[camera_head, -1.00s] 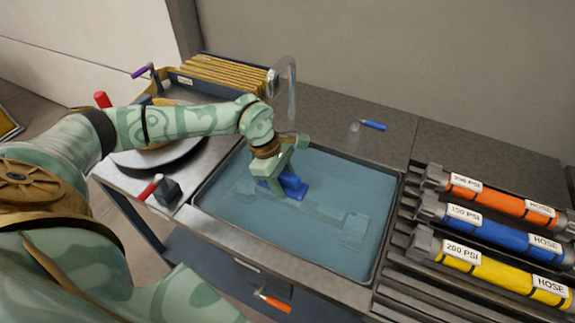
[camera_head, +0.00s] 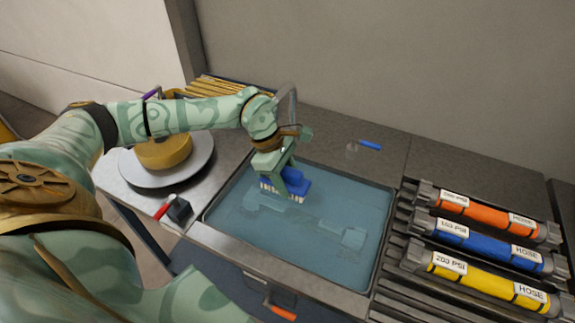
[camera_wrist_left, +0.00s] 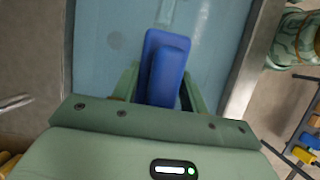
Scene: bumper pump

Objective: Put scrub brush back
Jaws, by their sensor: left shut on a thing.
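The scrub brush (camera_head: 295,184) has a blue body and pale bristles along its lower edge. My left gripper (camera_head: 278,170) is shut on it and holds it over the water-filled sink (camera_head: 335,215). The bristles face down, and the brush appears to be above the water. In the left wrist view the blue brush (camera_wrist_left: 166,68) sits between the fingers of my left gripper (camera_wrist_left: 163,95), with the bluish sink behind it. My right gripper does not show in the head view.
A blue-handled tool (camera_head: 368,145) lies on the counter behind the sink. Orange, blue and yellow hose tubes (camera_head: 480,272) lie on a rack to the right. A round turntable (camera_head: 190,170) with a yellow-brown piece stands left. A red-handled lever (camera_head: 172,208) stands at the sink's left front.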

